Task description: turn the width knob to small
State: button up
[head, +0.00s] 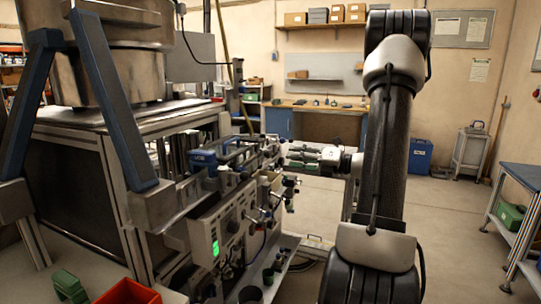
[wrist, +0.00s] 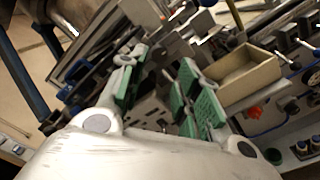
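My gripper (head: 303,157) reaches in from the right towards the front of the machine (head: 205,225) in the head view. In the wrist view my gripper (wrist: 160,92) has two green-padded fingers standing apart, with nothing held between them. The machine's light control panel (head: 222,226) carries a lit green display and several dark knobs. I cannot tell which one is the width knob, and no width marking is readable. In the wrist view a red knob (wrist: 255,112) and blue-topped knobs (wrist: 303,148) lie to the right of the fingers, apart from them.
An open beige box (wrist: 243,76) sits close beside the right finger in the wrist view. Small levers and fittings (head: 290,182) stick out from the machine's front. A red bin (head: 128,292) is at the lower left. Open floor (head: 450,215) lies to the right.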

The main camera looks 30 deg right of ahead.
aim_at(271, 154)
jog(key=x, duration=0.7)
jog(key=shift+w+a, duration=0.2)
jog(key=shift+w, duration=0.05)
grip_shut()
